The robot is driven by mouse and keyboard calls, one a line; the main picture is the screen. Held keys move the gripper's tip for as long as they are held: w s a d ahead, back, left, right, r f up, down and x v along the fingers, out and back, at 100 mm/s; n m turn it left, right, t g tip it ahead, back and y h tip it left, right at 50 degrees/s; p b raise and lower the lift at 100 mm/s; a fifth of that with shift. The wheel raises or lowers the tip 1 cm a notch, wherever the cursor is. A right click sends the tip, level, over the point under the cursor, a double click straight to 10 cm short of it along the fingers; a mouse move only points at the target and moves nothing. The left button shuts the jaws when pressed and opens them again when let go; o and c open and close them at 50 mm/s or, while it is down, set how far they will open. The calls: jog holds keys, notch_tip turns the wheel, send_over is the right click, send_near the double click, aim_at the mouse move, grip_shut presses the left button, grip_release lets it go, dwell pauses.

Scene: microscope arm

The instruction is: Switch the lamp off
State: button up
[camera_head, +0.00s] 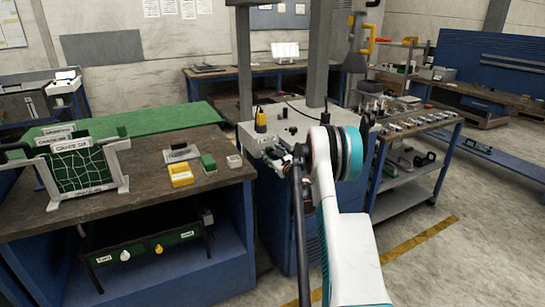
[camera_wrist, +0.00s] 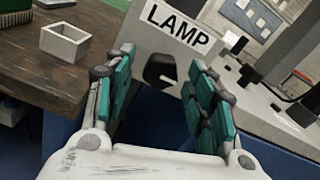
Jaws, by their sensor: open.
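A black rotary knob (camera_wrist: 160,71) sits on the light grey front face of a box, just below a white label reading LAMP (camera_wrist: 178,27). In the wrist view my gripper (camera_wrist: 157,92) is open, with teal pads on both sides of the knob and clear gaps to it. I cannot tell how far the knob lies beyond the fingertips. In the head view my gripper (camera_head: 284,157) is at the front of the grey machine box (camera_head: 291,119), and my arm hides part of that front. The knob cannot be made out there.
A trolley (camera_head: 418,125) with small parts stands to the right. Open floor lies right.

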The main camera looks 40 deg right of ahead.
jog(key=shift+c, duration=0.3)
jog(key=c, duration=1)
jog(key=shift+n, duration=0.4)
jog(key=n, duration=0.3)
jog(key=shift+n, duration=0.4)
jog(key=n, duration=0.4)
jog(key=shift+n+b, duration=0.3)
jog(key=n, duration=0.8)
jog(key=shift+r, duration=0.1)
jog(key=shift+n, duration=0.5)
